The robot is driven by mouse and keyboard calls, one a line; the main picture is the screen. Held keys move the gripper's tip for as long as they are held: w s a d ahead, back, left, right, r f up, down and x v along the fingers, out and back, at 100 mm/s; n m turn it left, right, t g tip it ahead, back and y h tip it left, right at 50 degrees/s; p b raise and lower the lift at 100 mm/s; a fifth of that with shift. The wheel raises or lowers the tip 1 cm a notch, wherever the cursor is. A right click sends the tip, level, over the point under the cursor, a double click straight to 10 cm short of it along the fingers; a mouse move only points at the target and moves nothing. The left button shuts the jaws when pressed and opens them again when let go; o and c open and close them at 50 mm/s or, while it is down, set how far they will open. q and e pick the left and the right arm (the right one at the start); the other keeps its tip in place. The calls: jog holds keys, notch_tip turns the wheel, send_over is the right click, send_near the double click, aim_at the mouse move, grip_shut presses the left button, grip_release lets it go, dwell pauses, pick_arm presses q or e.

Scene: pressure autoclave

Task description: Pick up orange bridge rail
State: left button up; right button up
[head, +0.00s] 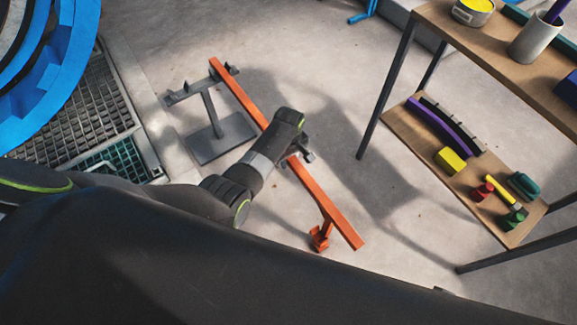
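The orange bridge rail (326,198) is a long straight bar running diagonally from upper left to lower right in the head view. Its upper end lies by a grey stand (221,137) with a crossbar and a flat base plate. An orange bracket (321,236) shows under its lower end. My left gripper (303,157) is over the middle of the rail and hides part of it. A dark finger tip shows on the rail's right side. I cannot tell whether the fingers are closed on the rail. My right gripper is not in view.
A wooden shelf unit (477,38) with dark legs stands at the right, holding a yellow block (450,160), a purple curved piece (436,124) and other small items. A large blue ring (62,72) and floor grating (82,117) are at the left. Concrete floor lies open between.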

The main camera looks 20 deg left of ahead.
pick_arm(q)
grip_shut()
dwell(0.8)
